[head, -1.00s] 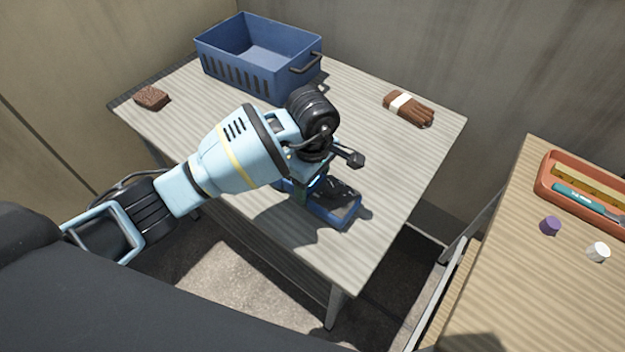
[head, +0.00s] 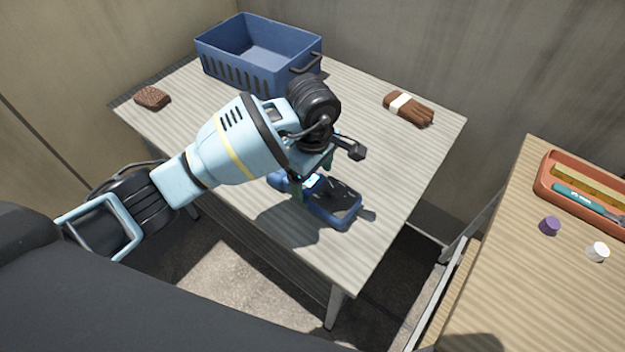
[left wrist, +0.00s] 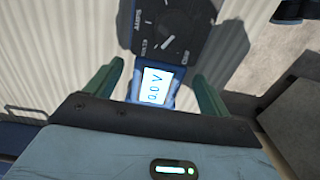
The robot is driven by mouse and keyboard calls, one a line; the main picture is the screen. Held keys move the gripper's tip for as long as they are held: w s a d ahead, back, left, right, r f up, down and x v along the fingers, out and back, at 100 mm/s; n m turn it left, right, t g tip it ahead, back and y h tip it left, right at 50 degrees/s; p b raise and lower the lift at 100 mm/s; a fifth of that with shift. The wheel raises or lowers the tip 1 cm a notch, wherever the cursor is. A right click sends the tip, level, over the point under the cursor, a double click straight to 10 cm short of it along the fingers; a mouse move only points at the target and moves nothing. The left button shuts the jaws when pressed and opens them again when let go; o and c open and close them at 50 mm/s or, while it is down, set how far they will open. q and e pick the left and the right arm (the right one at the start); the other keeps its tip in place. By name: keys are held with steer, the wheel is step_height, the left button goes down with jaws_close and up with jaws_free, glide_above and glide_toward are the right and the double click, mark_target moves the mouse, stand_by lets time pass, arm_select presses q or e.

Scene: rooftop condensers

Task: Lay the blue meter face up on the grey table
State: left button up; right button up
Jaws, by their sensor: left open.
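The blue meter (head: 338,208) lies on the grey table (head: 372,160) near its front edge. In the left wrist view the meter (left wrist: 172,35) shows its dark face, dial and lit screen reading 0.0 V, so it lies face up. My left gripper (head: 312,182) is open just above the meter's screen end and hides part of it. In the left wrist view the two green fingers of my left gripper (left wrist: 158,88) stand apart on either side of the screen end, with gaps to the meter. My right gripper is not in view.
A blue crate (head: 225,72) stands at the table's back. A brown block (head: 152,98) lies at the left corner, and brown gloves with a white band (head: 425,115) lie at the right. A wooden bench (head: 500,285) at right holds an orange tray (head: 545,183), a purple cap (head: 550,226) and a white cap (head: 598,252).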

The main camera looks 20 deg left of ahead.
mark_target(313, 183)
arm_select(q)
step_height(313, 183, up, 10)
stand_by(0.3)
steer(key=shift+f, duration=0.15)
